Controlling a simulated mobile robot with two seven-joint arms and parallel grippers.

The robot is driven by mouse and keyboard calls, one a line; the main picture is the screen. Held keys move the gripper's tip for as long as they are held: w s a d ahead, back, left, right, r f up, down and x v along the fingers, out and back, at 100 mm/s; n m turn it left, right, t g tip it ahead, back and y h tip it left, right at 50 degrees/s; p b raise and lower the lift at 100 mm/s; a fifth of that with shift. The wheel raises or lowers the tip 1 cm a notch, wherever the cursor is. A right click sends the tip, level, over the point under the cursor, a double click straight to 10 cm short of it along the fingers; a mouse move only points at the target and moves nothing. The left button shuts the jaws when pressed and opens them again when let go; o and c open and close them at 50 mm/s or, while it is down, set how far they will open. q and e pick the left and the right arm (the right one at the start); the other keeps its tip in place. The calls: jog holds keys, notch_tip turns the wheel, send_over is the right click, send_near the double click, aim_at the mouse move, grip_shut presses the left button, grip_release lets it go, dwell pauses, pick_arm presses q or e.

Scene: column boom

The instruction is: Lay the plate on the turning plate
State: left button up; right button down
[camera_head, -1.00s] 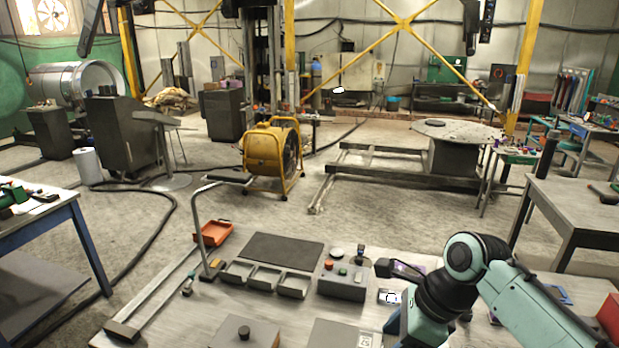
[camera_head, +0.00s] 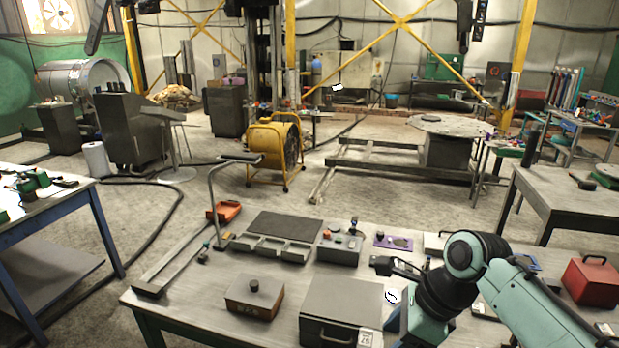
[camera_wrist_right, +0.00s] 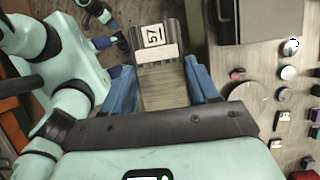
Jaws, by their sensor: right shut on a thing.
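My right gripper (camera_wrist_right: 160,92) is shut on a flat grey metal plate (camera_wrist_right: 164,98), which sits between its blue fingers in the right wrist view. The plate's far end carries a pale block and a white label with a black mark. In the head view the right gripper is mostly hidden behind its dark wrist; a white label (camera_head: 391,296) shows beside it, above the bench. A round flat top on a pedestal (camera_head: 450,126), which looks like the turning plate, stands far back, right of centre, with nothing large on it.
The near bench (camera_head: 190,308) holds a grey case (camera_head: 343,305), a brown box (camera_head: 254,296), a control box (camera_head: 340,247) and a red box (camera_head: 590,281). A yellow fan (camera_head: 272,148) and a low frame (camera_head: 400,167) stand beyond. Open floor lies between, with hoses at left.

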jog(key=w+d+f+n+g+h, duration=0.1)
jog(key=w+f+n+g+h, duration=0.1)
jog(key=f+n, duration=0.8)
jog(key=w+d+f+n+g+h, duration=0.2)
jog(key=f+n, duration=0.9)
jog(key=f, duration=1.1)
jog(key=shift+d+f+g, duration=0.15)
jog(key=shift+f+g, duration=0.15)
jog(key=shift+g, duration=0.5)
jog(key=shift+d, duration=0.15)
